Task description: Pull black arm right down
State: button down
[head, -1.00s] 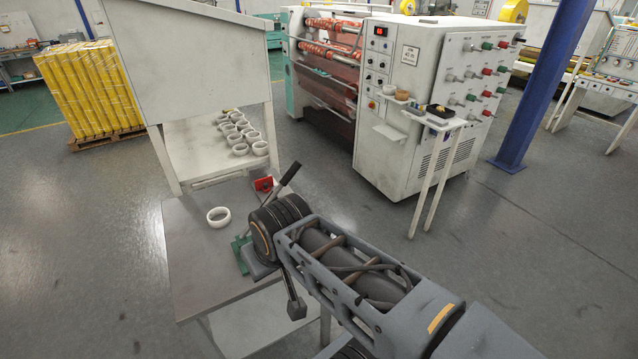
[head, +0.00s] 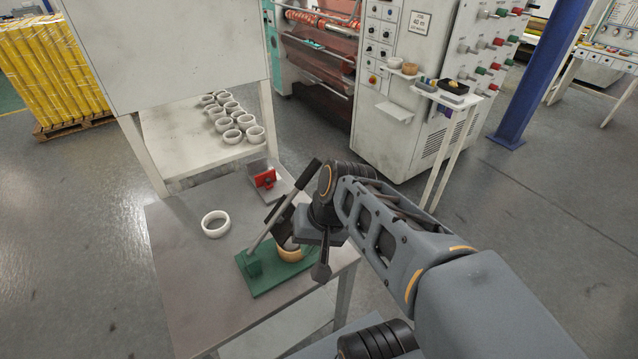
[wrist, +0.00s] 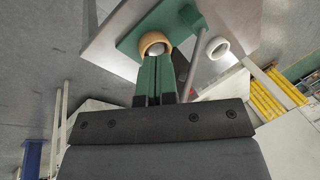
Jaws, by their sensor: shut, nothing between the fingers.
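The lever arm has a black handle (head: 306,178) and a grey rod that slants up and right from a post on the green base (head: 275,277). A tan ring (head: 290,255) sits on that base, partly behind my wrist. In the wrist view my gripper (wrist: 159,62) has its green fingers shut and empty, pointing toward the tan ring (wrist: 154,39). The grey rod (wrist: 197,62) runs just right of the fingers there, apart from them near the tips. Its lower end in that view is hidden behind my gripper's body.
A white ring (head: 215,224) lies on the grey table (head: 185,270) left of the base. A red part (head: 265,179) stands at the table's back. The table's left side is mostly clear.

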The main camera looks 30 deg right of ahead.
jog(key=w+d+f+m+t+y+b, duration=0.45)
jog(key=w+f+m+y+b, duration=0.2)
jog(key=m+y+b, duration=0.3)
jog(key=w+d+m+t+b, duration=0.1)
jog(key=d+m+t+b, duration=0.5)
jog(key=d+t, duration=0.75)
jog(key=w+a+r+g+p, duration=0.1)
jog(key=w+a+r+p, duration=0.1)
jog(key=w+a+r, duration=0.4)
jog(key=shift+w+a+r+h, duration=0.3)
jog(key=shift+w+a+h, duration=0.2)
jog(key=shift+w, duration=0.35)
